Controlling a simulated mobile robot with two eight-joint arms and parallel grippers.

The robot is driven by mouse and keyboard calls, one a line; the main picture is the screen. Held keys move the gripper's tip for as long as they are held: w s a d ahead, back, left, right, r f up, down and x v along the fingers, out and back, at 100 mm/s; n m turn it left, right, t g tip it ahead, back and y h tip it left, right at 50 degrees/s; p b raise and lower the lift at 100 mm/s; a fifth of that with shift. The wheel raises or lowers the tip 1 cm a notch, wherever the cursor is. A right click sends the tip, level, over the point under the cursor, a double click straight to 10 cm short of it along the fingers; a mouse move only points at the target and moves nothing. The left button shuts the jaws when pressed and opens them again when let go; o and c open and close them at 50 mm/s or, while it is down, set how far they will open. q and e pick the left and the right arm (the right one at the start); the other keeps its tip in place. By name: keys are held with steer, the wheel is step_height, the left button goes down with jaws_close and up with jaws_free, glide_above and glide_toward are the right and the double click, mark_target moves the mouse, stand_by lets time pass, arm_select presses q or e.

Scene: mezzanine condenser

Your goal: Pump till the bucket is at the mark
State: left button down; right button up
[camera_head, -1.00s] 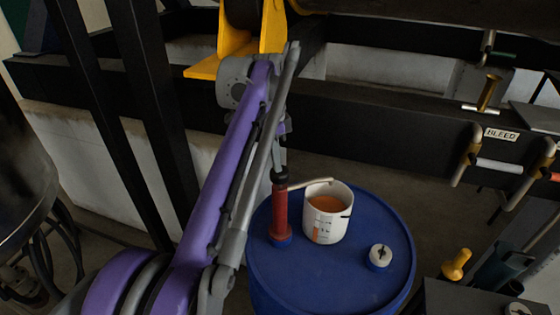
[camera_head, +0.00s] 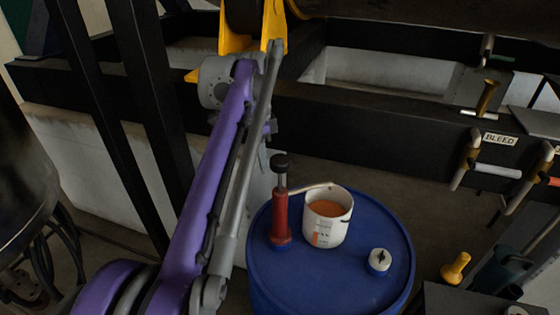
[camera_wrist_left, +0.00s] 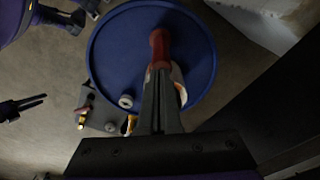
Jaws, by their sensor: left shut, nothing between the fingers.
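A red hand pump (camera_head: 280,218) stands upright on the blue drum (camera_head: 370,275). Its black knob (camera_head: 280,161) is raised, with bare shaft showing below it. A thin spout (camera_head: 305,187) runs to the white bucket (camera_head: 338,232), which holds orange liquid and has an orange strip and dark marks on its side. The exact level against the mark is too small to read. My left gripper (camera_wrist_left: 160,75) is shut and empty, overlapping the red pump (camera_wrist_left: 158,45) in the wrist view; in the head view it is mostly hidden by my arm, left of the knob. A dark pronged shape (camera_wrist_left: 22,107) may be my right gripper.
A white cap (camera_head: 379,261) sits on the drum, right of the bucket. A yellow knob (camera_head: 456,266) stands on a dark box at the right. Black beams, pipe handles and a BLEED label (camera_head: 501,136) lie behind. Black posts (camera_head: 130,110) rise at the left.

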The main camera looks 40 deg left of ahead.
arm_select(q)
step_height(320, 180, up, 9)
steer(key=p, duration=0.1)
steer(key=shift+s+a+p, duration=0.35)
steer(key=shift+p, duration=0.05)
arm_select(e)
steer(key=r, duration=0.1)
steer(key=w+r, duration=0.1)
steer(key=shift+r, duration=0.3)
steer(key=shift+s, duration=0.1)
stand_by(0.7)
